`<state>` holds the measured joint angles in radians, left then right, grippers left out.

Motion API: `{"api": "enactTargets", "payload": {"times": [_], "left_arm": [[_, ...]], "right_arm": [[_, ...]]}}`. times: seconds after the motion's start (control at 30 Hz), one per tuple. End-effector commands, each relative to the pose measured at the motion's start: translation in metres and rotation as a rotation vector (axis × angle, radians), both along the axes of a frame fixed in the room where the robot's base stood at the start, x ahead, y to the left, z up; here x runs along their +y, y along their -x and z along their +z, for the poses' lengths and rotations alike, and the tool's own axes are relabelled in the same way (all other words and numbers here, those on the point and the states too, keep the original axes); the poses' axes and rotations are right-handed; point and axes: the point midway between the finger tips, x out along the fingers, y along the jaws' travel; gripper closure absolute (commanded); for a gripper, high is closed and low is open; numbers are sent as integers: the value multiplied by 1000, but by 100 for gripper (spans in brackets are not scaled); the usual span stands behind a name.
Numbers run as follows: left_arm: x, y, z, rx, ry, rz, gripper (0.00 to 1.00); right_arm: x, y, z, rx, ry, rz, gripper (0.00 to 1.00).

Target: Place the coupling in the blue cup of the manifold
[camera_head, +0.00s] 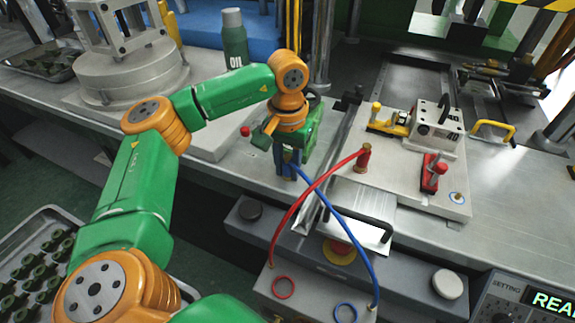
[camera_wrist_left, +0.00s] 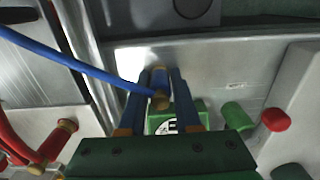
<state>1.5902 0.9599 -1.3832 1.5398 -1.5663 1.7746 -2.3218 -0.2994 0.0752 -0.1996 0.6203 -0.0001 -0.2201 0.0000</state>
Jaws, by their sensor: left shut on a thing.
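My left gripper (camera_head: 288,172) is shut on the blue coupling at the end of the blue hose (camera_head: 335,205). In the left wrist view the blue coupling (camera_wrist_left: 160,80) with its brass end sits between the two fingers (camera_wrist_left: 158,105). The grey manifold (camera_head: 315,292) is at the bottom of the head view, with a blue ring-shaped cup (camera_head: 346,312) and a red one (camera_head: 284,288). The gripper is above and behind the manifold, apart from the blue cup. The blue hose runs from the manifold's right side to the coupling. My right gripper is not in view.
A red hose (camera_head: 318,190) crosses the blue hose and ends at a red coupling (camera_head: 365,157) by the fixture plate (camera_head: 450,200). A green oil bottle (camera_head: 234,45) stands at the back.

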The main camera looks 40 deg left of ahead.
Motion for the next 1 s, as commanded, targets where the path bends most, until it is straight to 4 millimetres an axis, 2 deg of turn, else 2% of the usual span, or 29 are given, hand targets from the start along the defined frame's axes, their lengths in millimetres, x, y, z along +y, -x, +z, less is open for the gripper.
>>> {"api": "enactTargets", "payload": {"times": [0.03,0.1,0.13,0.37,0.47,0.57,0.7,0.83,0.9,1.0], "left_arm": [[0,0,-1,0,0,0,60],[0,0,0,0,0,0,41],[0,0,0,0,0,0,38],[0,0,0,0,0,0,38],[0,0,7,-1,1,0,38],[-1,-1,28,-5,2,1,38],[-1,-1,71,-5,2,-1,38],[0,0,107,-3,0,-1,38],[0,0,119,-2,0,0,38],[-1,0,124,0,0,19,35]], "right_arm": [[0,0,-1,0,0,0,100],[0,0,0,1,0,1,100],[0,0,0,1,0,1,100],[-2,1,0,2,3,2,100],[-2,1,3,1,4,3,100],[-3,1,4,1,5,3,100],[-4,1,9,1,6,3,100],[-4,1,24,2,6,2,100],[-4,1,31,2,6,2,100],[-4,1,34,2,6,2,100]]}}
